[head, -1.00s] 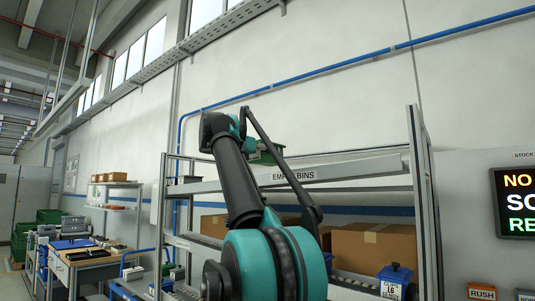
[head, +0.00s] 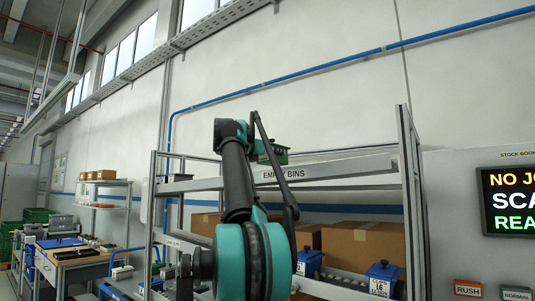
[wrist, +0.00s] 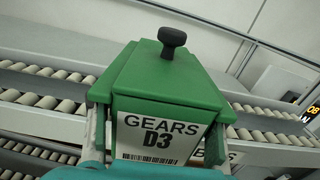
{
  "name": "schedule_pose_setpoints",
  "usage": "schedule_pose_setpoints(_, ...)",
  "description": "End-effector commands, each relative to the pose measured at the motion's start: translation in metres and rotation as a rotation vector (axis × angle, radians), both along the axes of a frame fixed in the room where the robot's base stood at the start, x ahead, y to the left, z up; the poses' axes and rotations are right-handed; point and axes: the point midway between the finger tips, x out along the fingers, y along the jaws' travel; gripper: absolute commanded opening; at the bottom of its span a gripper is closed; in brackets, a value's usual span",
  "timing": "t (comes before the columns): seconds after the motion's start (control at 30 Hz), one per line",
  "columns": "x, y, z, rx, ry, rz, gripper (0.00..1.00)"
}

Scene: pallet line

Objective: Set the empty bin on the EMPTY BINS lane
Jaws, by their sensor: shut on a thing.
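A green bin (wrist: 160,75) fills the middle of the wrist view. My gripper (wrist: 152,140) is shut on the bin, with a finger at each side of the label end. In the head view the bin (head: 274,153) shows partly behind my arm, just above the rail with the EMPTY BINS sign (head: 283,174). The lane's rollers (wrist: 40,98) show behind and beside the bin in the wrist view. I cannot tell whether the bin touches them.
The rack's right post (head: 411,200) stands right of my arm. Cardboard boxes (head: 365,245) and a blue-lidded bin (head: 383,278) sit on the lower level. A lit display (head: 510,202) hangs at the right. A workbench (head: 72,255) stands at the far left. The top lane looks clear right of the bin.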

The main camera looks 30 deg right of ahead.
Motion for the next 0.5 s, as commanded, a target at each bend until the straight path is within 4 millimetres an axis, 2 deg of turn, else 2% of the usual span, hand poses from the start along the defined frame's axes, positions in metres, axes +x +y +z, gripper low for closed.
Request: schedule_pose_setpoints(0.5, 0.021, -0.053, 0.000, 0.000, 0.000, -0.003, 0.25)
